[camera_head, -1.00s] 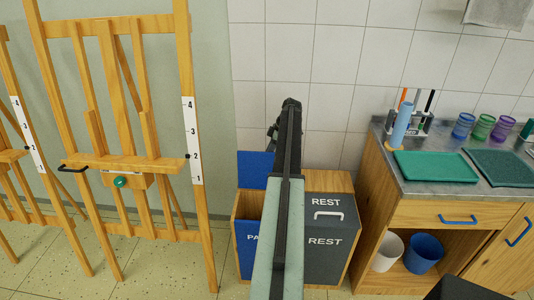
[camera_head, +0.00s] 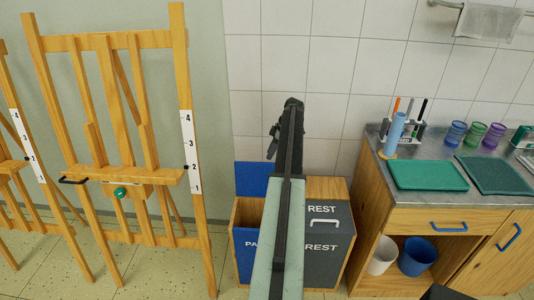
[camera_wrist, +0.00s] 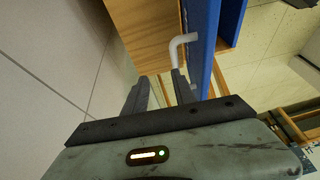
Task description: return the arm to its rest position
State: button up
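My arm (camera_head: 286,215) reaches forward over the waste cabinet in the head view. My gripper is at its far end, small and dark, partly hidden behind the arm. In the wrist view my gripper (camera_wrist: 160,90) has its two dark fingers apart with nothing between them. A white bent handle (camera_wrist: 185,42) on a blue panel (camera_wrist: 203,45) is close to the right finger; I cannot tell whether they touch.
The wooden waste cabinet (camera_head: 334,187) has a raised blue lid (camera_head: 252,174) at left and a dark REST lid (camera_head: 325,215) at right. Easels (camera_head: 178,120) stand left. A counter (camera_head: 455,202) with trays and cups stands right. Floor is clear before the easels.

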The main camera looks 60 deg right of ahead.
jog(key=shift+p+v, duration=0.35)
jog(key=shift+v, duration=0.7)
jog(key=shift+a, duration=0.1)
